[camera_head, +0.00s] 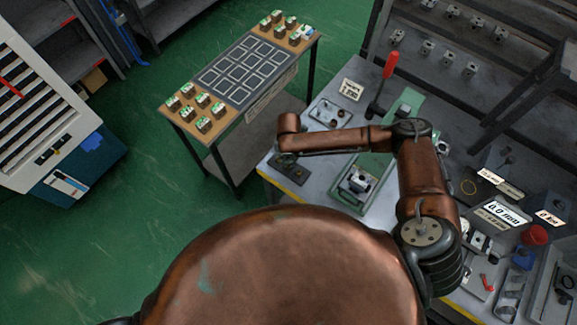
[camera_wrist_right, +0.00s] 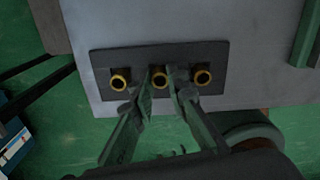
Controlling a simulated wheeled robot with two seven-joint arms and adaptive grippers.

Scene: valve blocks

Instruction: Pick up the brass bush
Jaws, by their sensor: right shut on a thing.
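In the head view, my right gripper (camera_head: 285,159) is over the plate (camera_head: 294,175), and the bushes are hidden or too small to tell. My left gripper is not in view.
A valve block (camera_head: 358,182) sits in a green fixture on the bench. A red-handled tool (camera_head: 388,75) rises behind my right arm. A display (camera_head: 502,213) and a red button (camera_head: 534,235) stand at right. A separate table (camera_head: 170,106) carries small blocks and a marked mat.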

